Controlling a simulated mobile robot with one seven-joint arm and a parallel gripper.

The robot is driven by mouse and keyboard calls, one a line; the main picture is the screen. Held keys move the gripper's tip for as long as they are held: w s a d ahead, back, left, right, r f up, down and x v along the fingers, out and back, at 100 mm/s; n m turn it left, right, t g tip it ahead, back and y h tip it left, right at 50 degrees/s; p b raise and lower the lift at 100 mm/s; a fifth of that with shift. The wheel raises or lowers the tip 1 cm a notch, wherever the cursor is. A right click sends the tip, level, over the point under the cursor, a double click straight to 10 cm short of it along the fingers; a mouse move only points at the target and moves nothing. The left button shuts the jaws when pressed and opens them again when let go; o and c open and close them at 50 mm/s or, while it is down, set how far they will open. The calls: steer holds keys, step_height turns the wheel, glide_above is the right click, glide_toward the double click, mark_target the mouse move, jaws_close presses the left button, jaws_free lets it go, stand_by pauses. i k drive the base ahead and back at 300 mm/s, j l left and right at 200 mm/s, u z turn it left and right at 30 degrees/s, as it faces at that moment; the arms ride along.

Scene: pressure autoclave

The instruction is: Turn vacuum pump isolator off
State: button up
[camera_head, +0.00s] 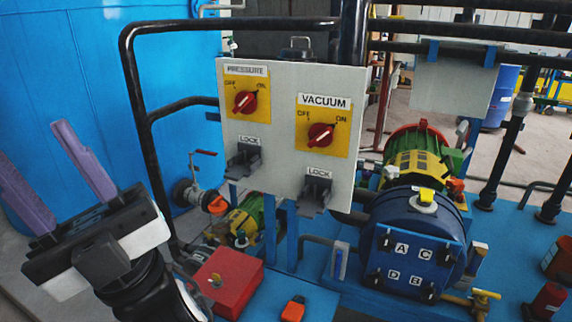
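The vacuum isolator is a red rotary knob (320,136) on a yellow plate (343,114) labelled VACUUM, at the right of a pale grey panel (280,165). Its white mark slants up and right, towards ON. A grey LOCK bracket (316,192) sits below it. My gripper (33,142) is at the far left, with its two purple fingers wide apart and nothing between them. It is well to the left of the panel and touches nothing I can see.
A matching red PRESSURE knob (245,102) sits left of the vacuum knob, also towards ON, above its own LOCK bracket (243,161). A black pipe (130,75) bends between my gripper and the panel. A blue pump (415,240) stands right, below the panel.

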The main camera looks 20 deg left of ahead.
mark_target(321, 135)
steer(key=k+j+z, duration=0.1)
steer(key=j+z, duration=0.25)
steer(key=k+j+z, duration=0.15)
steer(key=z, duration=0.2)
steer(key=k+j+z, duration=0.2)
steer(key=z, duration=0.15)
steer(key=j, duration=0.15)
